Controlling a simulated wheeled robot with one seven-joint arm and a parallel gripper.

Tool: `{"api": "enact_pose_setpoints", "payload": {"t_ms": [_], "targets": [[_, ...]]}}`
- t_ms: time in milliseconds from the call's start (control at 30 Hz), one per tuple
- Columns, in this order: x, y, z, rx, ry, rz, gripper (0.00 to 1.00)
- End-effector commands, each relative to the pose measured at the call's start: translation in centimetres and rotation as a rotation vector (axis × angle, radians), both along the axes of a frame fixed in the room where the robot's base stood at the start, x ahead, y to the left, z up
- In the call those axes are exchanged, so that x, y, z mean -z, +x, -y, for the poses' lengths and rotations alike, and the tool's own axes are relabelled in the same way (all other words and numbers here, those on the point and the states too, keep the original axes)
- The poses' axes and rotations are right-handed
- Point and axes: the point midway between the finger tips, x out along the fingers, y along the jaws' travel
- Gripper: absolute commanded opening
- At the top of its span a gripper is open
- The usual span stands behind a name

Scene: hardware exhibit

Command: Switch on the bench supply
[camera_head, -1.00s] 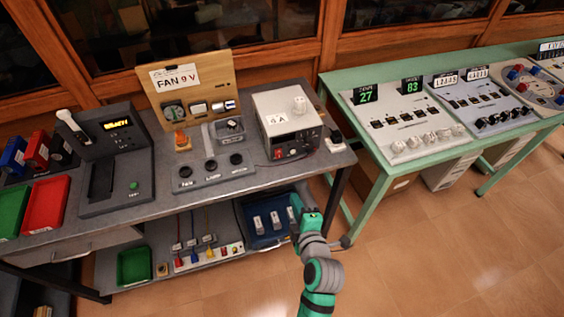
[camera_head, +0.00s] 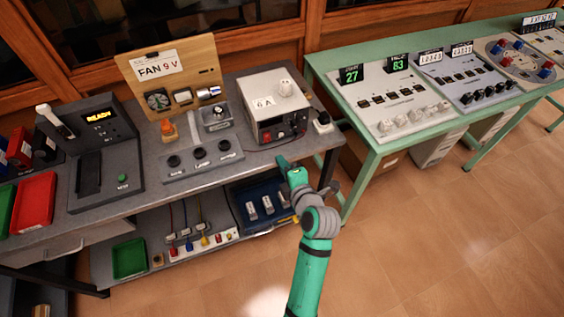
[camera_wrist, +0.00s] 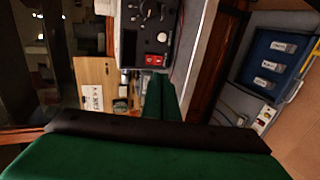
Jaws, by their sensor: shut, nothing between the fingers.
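The bench supply (camera_head: 270,92) is a pale box with a dark front panel, a "6 A" label and a knob on top, standing at the right of the grey bench. A small red part (camera_head: 267,137) is at the left of its front. In the wrist view, a dark panel with knobs (camera_wrist: 130,45), which looks like the supply's front, lies beyond the fingers, with a red part (camera_wrist: 153,59) near their tips. My gripper (camera_head: 283,163) is shut and empty, in front of the bench edge below the supply, apart from it. Its green fingers (camera_wrist: 160,90) are together in the wrist view.
A fan board (camera_head: 172,75), a plate with several knobs (camera_head: 203,165) and a dark box reading "READY" (camera_head: 105,150) stand to the left. A black plug-like knob (camera_head: 322,121) is right of the supply. A blue tray (camera_head: 238,205) is on the lower shelf. A green table (camera_head: 330,62) stands right.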

Motion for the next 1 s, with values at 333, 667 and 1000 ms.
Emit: {"api": "enact_pose_setpoints", "payload": {"t_ms": [333, 667, 1000], "targets": [[2.2, 5.9, -2.0, -0.002, 0.002, -0.001, 0.0], [3.6, 9.4, -3.1, 0.0, 0.0, 0.001, 0.0], [3.8, 9.8, -3.2, 0.001, -0.001, 0.002, 0.0]]}}
